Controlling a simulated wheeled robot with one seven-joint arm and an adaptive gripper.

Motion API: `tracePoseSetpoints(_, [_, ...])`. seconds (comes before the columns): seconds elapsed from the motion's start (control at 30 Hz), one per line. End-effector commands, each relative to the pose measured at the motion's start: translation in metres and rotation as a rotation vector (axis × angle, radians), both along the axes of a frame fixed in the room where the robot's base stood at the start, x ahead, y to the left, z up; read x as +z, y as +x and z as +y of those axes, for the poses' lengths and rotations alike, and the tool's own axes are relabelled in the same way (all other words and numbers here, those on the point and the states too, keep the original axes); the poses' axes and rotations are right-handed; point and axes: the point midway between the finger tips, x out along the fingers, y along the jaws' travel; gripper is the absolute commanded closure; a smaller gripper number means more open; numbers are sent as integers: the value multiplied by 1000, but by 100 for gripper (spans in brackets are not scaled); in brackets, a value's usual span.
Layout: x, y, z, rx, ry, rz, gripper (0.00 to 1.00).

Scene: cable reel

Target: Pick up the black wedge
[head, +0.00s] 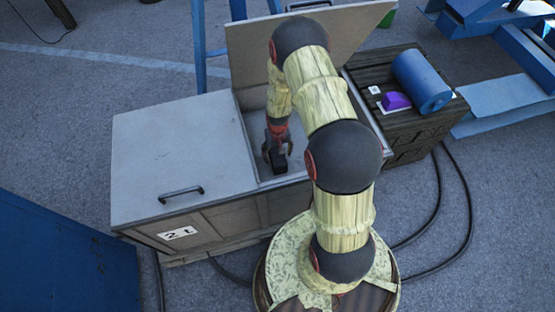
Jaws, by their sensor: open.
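A small black block, which looks like the black wedge (279,166), is low inside the open compartment of a grey chest (175,150). My gripper (277,158) points down into this compartment, right at the black piece, with its fingers around or just above it. The fingers are open. The gripper hides part of the piece, and I cannot tell whether they touch. My arm covers the right part of the compartment.
The chest's raised lid (245,60) stands behind my gripper; its left lid (170,130) is closed. A dark wooden crate (410,135) on the right bears a blue roll (421,80) and a purple piece (396,101). Black cables (468,200) lie on the floor.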

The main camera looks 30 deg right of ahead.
Motion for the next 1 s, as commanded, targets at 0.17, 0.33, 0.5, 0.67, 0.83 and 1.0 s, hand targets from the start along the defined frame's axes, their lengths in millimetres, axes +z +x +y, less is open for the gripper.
tracePoseSetpoints(0.17, [-28,0,1,0,0,1,33])
tracePoseSetpoints(0.33, [-29,1,1,0,0,-1,33])
tracePoseSetpoints(0.5, [-29,0,1,0,0,0,38])
tracePoseSetpoints(0.67, [-29,0,1,0,0,0,47])
tracePoseSetpoints(0.83, [-29,0,1,0,0,0,57])
tracePoseSetpoints(1.0, [-29,0,1,0,0,0,66])
